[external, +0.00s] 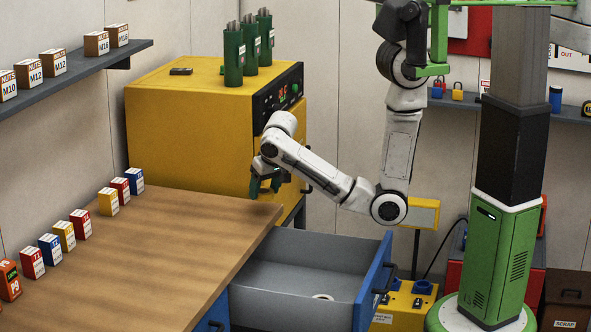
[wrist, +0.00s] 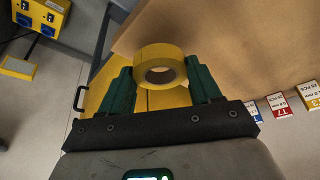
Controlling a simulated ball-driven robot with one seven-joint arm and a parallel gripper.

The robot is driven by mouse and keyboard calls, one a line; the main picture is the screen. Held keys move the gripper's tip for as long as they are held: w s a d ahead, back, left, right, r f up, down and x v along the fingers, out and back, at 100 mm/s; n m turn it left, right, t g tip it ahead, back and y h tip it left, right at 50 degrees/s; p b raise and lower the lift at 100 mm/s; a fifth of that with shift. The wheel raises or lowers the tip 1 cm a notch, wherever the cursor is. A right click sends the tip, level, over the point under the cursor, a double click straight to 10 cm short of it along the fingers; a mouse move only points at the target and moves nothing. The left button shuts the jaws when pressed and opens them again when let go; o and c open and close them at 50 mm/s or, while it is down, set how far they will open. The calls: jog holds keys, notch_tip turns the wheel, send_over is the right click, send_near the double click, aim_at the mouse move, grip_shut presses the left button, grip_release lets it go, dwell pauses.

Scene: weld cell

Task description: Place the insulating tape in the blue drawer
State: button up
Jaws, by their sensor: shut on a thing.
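My gripper (external: 265,186) is above the far right corner of the workbench, in front of the yellow cabinet. In the wrist view its two green fingers (wrist: 160,80) are shut on a roll of yellow insulating tape (wrist: 160,56), held at the fingertips with its hole showing. I cannot make the tape out in the external view. The blue drawer (external: 376,274) under the bench is pulled open. Its grey inside is visible, with a small pale ring-shaped thing (external: 323,296) on its floor. My gripper is up and to the left of the open drawer.
The wooden bench top (external: 180,245) has a row of small boxes (external: 81,223) along its left side; its right part is clear. The yellow cabinet (external: 190,120) carries green canisters (external: 234,57). A yellow box with blue sockets (external: 405,303) stands right of the drawer.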

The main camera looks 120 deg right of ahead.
jog(key=s+a+f+p, duration=0.1)
jog(key=s+a+f, duration=0.2)
jog(key=s+a, duration=0.2)
jog(key=m+b, duration=0.2)
jog(key=b, duration=0.2)
send_over(312, 281)
jog(key=a, duration=0.1)
notch_tip(312, 281, down, 8)
jog(key=f, duration=0.1)
jog(key=shift+g, duration=0.3)
notch_tip(312, 281, down, 9)
jog(key=shift+s+a+f, duration=0.1)
jog(key=shift+a+f, duration=0.05)
jog(key=shift+f, duration=0.15)
jog(key=o, duration=1)
